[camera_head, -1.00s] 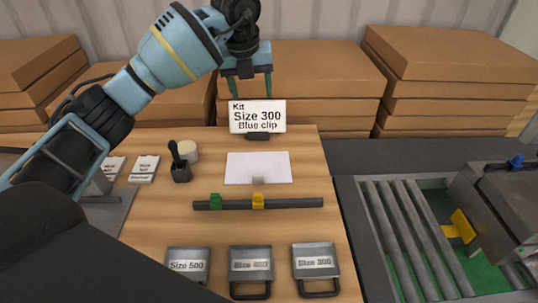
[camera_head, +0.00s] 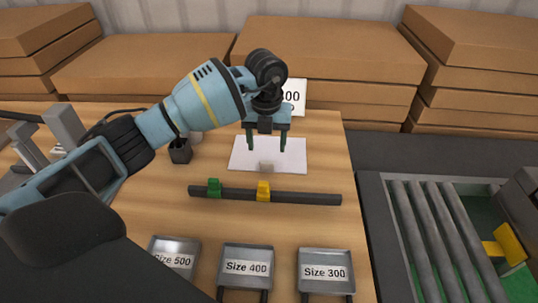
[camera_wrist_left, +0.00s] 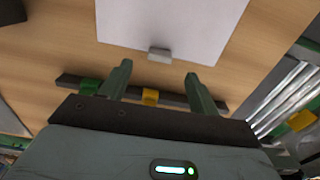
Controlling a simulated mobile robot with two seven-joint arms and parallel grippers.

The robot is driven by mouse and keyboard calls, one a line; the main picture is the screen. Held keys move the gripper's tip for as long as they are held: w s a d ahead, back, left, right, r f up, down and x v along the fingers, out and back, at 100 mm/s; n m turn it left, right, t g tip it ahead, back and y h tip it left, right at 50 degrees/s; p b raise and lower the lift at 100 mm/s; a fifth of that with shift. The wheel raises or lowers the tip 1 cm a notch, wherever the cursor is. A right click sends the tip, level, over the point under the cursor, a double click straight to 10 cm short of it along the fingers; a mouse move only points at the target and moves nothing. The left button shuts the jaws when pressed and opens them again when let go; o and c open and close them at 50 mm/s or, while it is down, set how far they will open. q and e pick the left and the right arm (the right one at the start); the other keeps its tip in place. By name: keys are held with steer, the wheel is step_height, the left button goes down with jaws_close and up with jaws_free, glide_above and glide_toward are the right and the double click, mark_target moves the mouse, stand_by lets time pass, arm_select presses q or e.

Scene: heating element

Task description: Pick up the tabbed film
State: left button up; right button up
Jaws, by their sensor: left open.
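The tabbed film, a white sheet (camera_head: 250,160) with a small grey tab (camera_head: 266,167) at its front edge, lies flat on the wooden table. My left gripper (camera_head: 266,148) hangs above the film, pointing down, its two green fingers apart and nothing between them. In the left wrist view the film (camera_wrist_left: 170,22) and its tab (camera_wrist_left: 159,55) lie just beyond the open fingertips (camera_wrist_left: 158,70), with the tab roughly centred between them. The gap in height cannot be judged exactly. My right gripper is not in view.
A dark bar (camera_head: 315,198) with a green clip (camera_head: 214,187) and a yellow clip (camera_head: 263,190) lies in front of the film. Labelled size trays, including Size 300 (camera_head: 326,272), stand nearer. A black cup (camera_head: 180,151) is left; a roller conveyor (camera_head: 425,235) is right.

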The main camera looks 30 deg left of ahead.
mark_target(267, 162)
arm_select(q)
steer(key=shift+s+d+f, duration=0.1)
steer(key=shift+s+f, duration=0.05)
steer(key=shift+f, duration=1.4)
steer(key=shift+s+d+f, duration=0.1)
steer(key=shift+s+f, duration=0.05)
steer(key=shift+f, duration=1.35)
steer(key=c, duration=1.1)
steer(key=shift+o, duration=0.2)
steer(key=shift+r, duration=0.1)
step_height(267, 162, up, 10)
